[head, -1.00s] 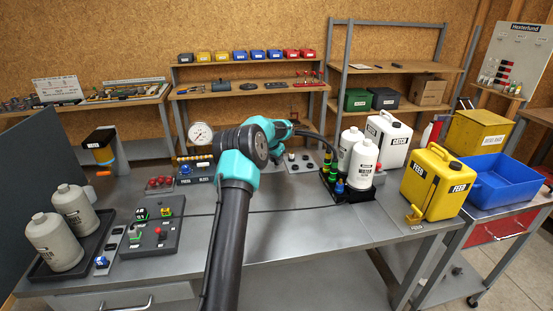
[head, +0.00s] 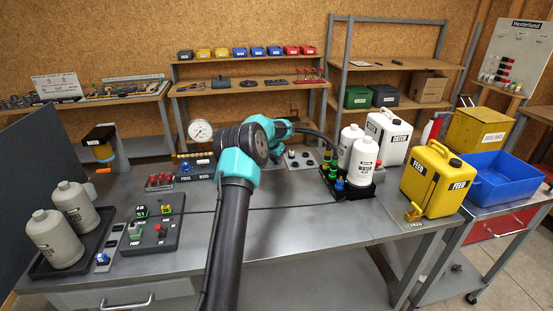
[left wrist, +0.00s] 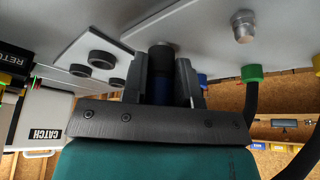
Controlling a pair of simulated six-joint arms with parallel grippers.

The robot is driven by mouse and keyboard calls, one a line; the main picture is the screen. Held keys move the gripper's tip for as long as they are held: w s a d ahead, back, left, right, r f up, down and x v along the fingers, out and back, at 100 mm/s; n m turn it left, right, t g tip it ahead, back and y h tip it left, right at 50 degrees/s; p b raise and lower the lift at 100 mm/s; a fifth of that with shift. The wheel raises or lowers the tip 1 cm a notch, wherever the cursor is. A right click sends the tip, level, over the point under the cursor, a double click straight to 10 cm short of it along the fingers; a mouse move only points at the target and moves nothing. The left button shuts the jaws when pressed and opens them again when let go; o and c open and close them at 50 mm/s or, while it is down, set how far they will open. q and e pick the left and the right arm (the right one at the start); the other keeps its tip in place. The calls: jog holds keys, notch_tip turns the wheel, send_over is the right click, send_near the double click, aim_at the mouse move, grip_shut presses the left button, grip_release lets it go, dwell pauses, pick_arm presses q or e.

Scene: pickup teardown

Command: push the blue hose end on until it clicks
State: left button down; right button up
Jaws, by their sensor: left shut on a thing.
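My left arm reaches across the bench in the head view, and its own wrist hides its fingers there. In the left wrist view my left gripper (left wrist: 160,88) is shut on a dark cylindrical piece with a dark blue band, which looks like the blue hose end (left wrist: 160,64). Its top meets or overlaps the pale plate (left wrist: 125,40) above it in the picture; I cannot tell whether it is seated. A bare metal fitting (left wrist: 243,27) stands on the neighbouring plate, apart from the gripper. My right gripper is not in view.
Black round ports (left wrist: 103,60) sit beside the gripper. A green-collared hose (left wrist: 252,75) hangs nearby. The black tray (head: 350,194) with white bottles and coloured connectors stands right of the arm. The yellow feed can (head: 437,180) is farther right. The bench front (head: 300,235) is clear.

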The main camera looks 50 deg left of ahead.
pick_arm(q)
jog(key=shift+f, duration=0.45)
dwell(0.9)
jog(key=c, duration=0.8)
grip_release()
jog(key=shift+r, duration=0.1)
jog(key=v, duration=1.7)
jog(key=shift+r, duration=0.15)
